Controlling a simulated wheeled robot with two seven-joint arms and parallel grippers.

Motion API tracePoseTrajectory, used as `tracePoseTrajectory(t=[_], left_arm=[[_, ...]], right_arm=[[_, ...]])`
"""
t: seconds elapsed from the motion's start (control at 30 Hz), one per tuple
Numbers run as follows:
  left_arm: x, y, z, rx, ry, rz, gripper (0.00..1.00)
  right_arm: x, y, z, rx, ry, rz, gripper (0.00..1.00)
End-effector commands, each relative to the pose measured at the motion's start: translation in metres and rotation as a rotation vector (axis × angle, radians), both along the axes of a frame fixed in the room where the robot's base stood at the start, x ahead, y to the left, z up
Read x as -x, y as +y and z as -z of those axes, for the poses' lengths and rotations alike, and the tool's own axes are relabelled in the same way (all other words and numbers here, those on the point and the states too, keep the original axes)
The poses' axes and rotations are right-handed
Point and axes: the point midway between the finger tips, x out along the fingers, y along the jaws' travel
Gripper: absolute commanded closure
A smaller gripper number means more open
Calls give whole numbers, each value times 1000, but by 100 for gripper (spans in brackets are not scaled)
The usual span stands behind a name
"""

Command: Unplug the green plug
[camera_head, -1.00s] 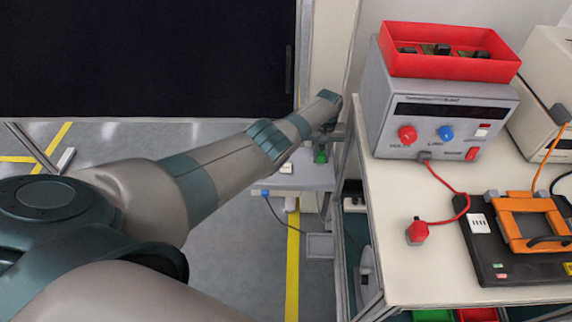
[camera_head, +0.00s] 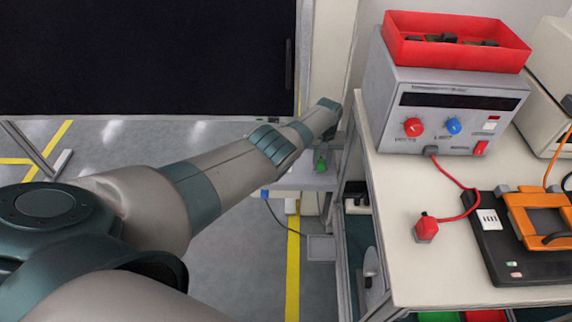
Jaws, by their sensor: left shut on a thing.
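The green plug (camera_head: 320,165) shows small at the far end of my left arm, above a low grey shelf (camera_head: 305,181). My left gripper (camera_head: 322,151) points down at it and is shut on it. The wrist hides most of the jaws and the upper part of the plug. I cannot tell whether the plug still sits in a socket. My right gripper is not in view.
The bench (camera_head: 400,270) on the right carries a power supply (camera_head: 445,110) with a red bin (camera_head: 455,43) on top, a red plug (camera_head: 427,228) on a cable and a black device (camera_head: 515,250) with an orange frame. A dark cable (camera_head: 275,212) hangs below the low shelf.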

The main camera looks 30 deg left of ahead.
Motion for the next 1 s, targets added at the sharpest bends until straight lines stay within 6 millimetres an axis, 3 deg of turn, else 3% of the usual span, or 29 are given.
tracePoseTrajectory(t=[0.37,0.4,0.5,0.7,0.8,1.0], left_arm=[[0,0,2,0,0,0,100],[0,0,2,0,0,0,75],[0,0,2,0,0,0,55],[0,0,2,0,0,0,55],[0,0,2,0,0,0,33],[0,0,2,0,0,0,33]], right_arm=[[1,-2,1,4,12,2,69],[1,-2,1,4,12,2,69],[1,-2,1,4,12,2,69],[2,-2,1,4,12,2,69],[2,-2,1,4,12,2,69],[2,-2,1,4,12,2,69]])
